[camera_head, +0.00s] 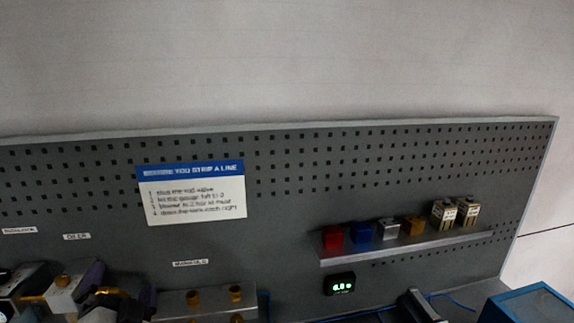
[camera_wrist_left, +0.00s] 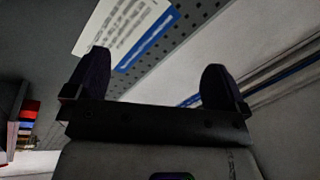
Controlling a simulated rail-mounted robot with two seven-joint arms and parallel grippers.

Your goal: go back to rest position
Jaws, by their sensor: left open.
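My left gripper (camera_head: 118,284) is at the lower left of the head view, in front of the metal fittings on the grey pegboard. In the left wrist view, its two dark fingers (camera_wrist_left: 155,85) stand wide apart with nothing between them. The part of the pegboard (camera_wrist_left: 195,45) seen past them carries the white and blue instruction card (camera_wrist_left: 125,30). My right gripper cannot be made out in either view.
The pegboard (camera_head: 300,170) holds an instruction card (camera_head: 195,195) and a shelf (camera_head: 410,246) with red, blue, silver, orange and cream blocks. Below are a lit display (camera_head: 340,284), a brass-fitted manifold (camera_head: 185,302), an unclear dark item (camera_head: 415,305) and a blue box (camera_head: 528,304).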

